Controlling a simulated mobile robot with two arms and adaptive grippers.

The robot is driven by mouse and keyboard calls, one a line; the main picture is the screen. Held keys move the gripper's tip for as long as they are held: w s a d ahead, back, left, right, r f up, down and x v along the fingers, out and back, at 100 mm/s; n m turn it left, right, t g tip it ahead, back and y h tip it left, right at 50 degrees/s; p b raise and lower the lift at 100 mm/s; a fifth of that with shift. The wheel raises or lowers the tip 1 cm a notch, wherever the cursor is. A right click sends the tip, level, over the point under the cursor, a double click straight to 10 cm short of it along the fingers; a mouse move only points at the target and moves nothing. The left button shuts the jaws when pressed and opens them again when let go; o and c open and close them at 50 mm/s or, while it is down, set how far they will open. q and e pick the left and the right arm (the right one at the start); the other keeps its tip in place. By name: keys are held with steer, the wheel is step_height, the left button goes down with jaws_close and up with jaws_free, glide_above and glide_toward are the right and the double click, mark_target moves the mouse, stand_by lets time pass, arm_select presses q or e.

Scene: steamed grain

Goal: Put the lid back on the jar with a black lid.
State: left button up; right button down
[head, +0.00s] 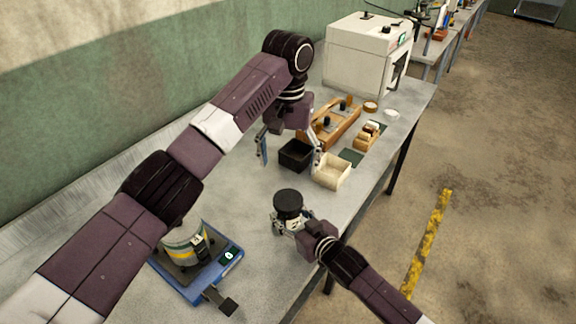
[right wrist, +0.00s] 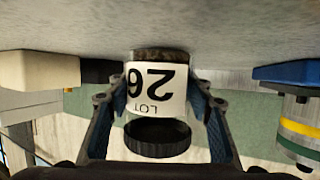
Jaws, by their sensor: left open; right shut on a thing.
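The jar is in my right gripper (head: 292,226); its white label reads LOT 26, upside down in the right wrist view (right wrist: 155,90). The right fingers (right wrist: 158,92) are shut around the jar's sides. A ridged black lid (head: 288,200) is at the jar's top end, and it also shows in the right wrist view (right wrist: 157,137). I cannot tell if it is fully seated. I cannot tell whether the jar's base touches the table. My left gripper (head: 290,148) is open and empty, pointing down over the black box.
The open black box (head: 294,160) and a cream box (head: 331,178) stand behind the jar on the grey table (head: 255,220). A blue device (head: 228,272) with a striped round object (head: 183,245) sits front left. A wooden rack (head: 337,122) and white machine (head: 360,55) stand farther back.

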steer(key=c, duration=0.9)
jaws_free()
steer(key=v, duration=1.2)
